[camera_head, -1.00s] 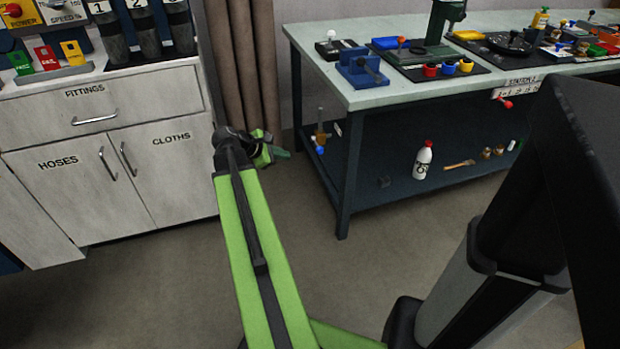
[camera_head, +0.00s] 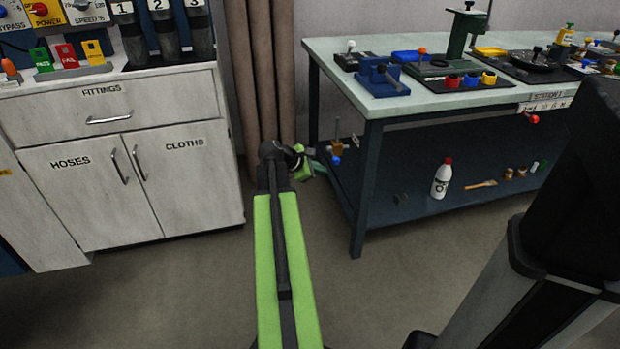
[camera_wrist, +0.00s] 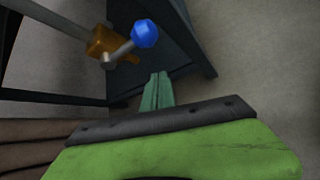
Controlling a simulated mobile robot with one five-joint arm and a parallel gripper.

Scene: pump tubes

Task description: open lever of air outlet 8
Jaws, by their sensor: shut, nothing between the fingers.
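A brass-coloured valve (camera_head: 337,145) with a blue-knobbed lever (camera_head: 336,160) stands at the left end of the workbench's lower part. I cannot read a number on it. In the wrist view the orange-brown valve body (camera_wrist: 103,43) is at the top left, and a grey lever rod runs from it to the blue ball knob (camera_wrist: 145,34). My gripper (camera_head: 321,167) is just left of the valve in the head view. In the wrist view my gripper's green fingertips (camera_wrist: 158,78) are together and empty, below the blue knob and apart from it in the picture.
The blue workbench leg (camera_head: 366,190) and lower shelf (camera_head: 410,207) are close to the right of my gripper. A white bottle (camera_head: 441,178) stands on that shelf. A white cabinet (camera_head: 90,220) is at the left and a brown curtain (camera_head: 265,70) is behind. The floor in front is clear.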

